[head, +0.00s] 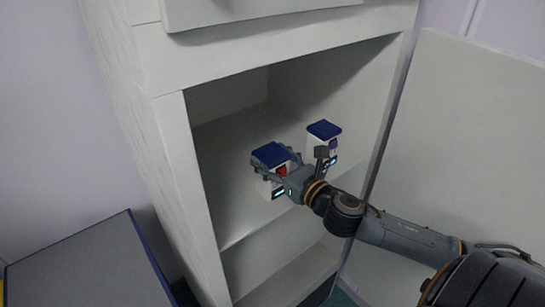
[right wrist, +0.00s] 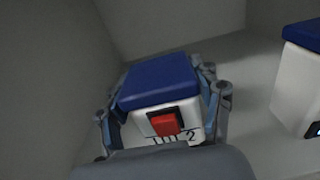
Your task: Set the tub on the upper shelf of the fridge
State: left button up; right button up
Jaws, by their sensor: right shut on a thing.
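A white tub with a blue lid (head: 271,154) is between the fingers of my right gripper (head: 277,178), inside the fridge at its upper shelf (head: 225,190). In the right wrist view the tub (right wrist: 158,85) has a red square on its front and part of a label ending in "2". The fingers of my right gripper (right wrist: 162,108) are shut around its sides. The tub looks upright; I cannot tell whether its base touches the shelf. The fridge (head: 170,130) stands open. My left gripper is not in view.
A second white tub with a blue lid (head: 324,130) stands on the upper shelf to the right; it also shows in the right wrist view (right wrist: 300,85). The open door (head: 450,130) is at the right. A lower compartment (head: 270,255) lies below. A grey-topped box (head: 85,265) stands at lower left.

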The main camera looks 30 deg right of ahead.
jog(key=o, duration=1)
jog(key=shift+f, duration=0.15)
jog(key=o, duration=0.4)
jog(key=shift+w+d, duration=0.1)
jog(key=shift+d, duration=0.1)
jog(key=shift+c, duration=0.2)
jog(key=shift+f, duration=0.1)
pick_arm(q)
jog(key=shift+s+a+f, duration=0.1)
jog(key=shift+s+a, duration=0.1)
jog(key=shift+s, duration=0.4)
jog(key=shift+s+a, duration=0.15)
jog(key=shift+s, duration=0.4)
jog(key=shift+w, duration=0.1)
